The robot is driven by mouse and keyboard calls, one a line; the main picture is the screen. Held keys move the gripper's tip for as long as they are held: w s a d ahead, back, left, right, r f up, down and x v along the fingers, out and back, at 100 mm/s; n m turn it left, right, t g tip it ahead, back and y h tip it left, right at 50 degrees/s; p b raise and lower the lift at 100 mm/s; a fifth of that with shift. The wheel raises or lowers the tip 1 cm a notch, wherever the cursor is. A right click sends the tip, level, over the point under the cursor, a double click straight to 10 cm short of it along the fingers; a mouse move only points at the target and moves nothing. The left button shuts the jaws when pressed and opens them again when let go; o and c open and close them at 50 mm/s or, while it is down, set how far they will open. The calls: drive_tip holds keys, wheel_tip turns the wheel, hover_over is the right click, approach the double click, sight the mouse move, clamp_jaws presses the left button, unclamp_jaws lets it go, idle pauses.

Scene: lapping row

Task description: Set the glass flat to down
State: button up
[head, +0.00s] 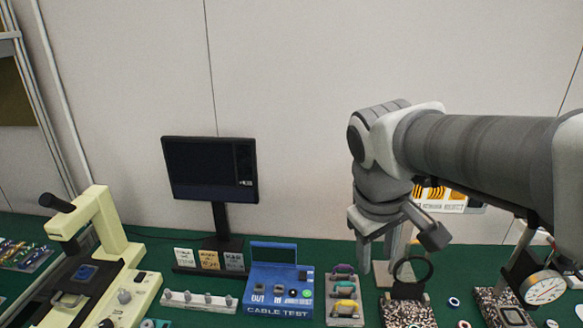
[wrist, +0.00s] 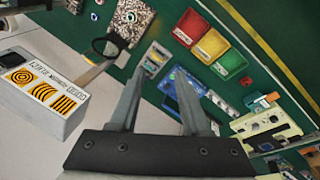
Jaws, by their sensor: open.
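A round black ring with a clear centre, which looks like the glass flat (head: 412,270), stands raised at the back edge of a speckled granite block (head: 408,312) in the head view. In the wrist view the ring (wrist: 107,47) shows beside the speckled block (wrist: 128,22), ahead of and left of my fingers. My gripper (head: 378,262) is open and empty, just left of the ring in the head view and apparently apart from it. Its two fingers (wrist: 157,82) point toward the bench in the wrist view.
A box with orange fringe patterns (wrist: 40,88) stands close on the left in the wrist view. A dial gauge on a granite stand (head: 543,288), a blue cable tester (head: 277,285), a tray of coloured handles (head: 343,312) and a monitor (head: 211,168) are nearby.

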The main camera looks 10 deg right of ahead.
drive_tip(key=w+d+f+n+g+h+b, duration=0.6)
drive_tip(key=w+d+f+b, duration=0.25)
drive_tip(key=w+f, duration=0.45)
drive_tip(key=n+h+b, duration=0.5)
drive_tip(key=h, duration=0.4)
approach(415, 242)
drive_tip(key=shift+g, duration=0.3)
drive_tip(key=x, duration=0.4)
drive_tip(key=b+x, duration=0.1)
drive_tip(key=x, duration=0.3)
drive_tip(key=b+x, duration=0.1)
drive_tip(key=x, duration=0.3)
drive_tip(key=shift+w+d+f, duration=0.15)
drive_tip(key=shift+w+f, duration=0.15)
drive_tip(key=shift+w, duration=0.05)
clamp_jaws()
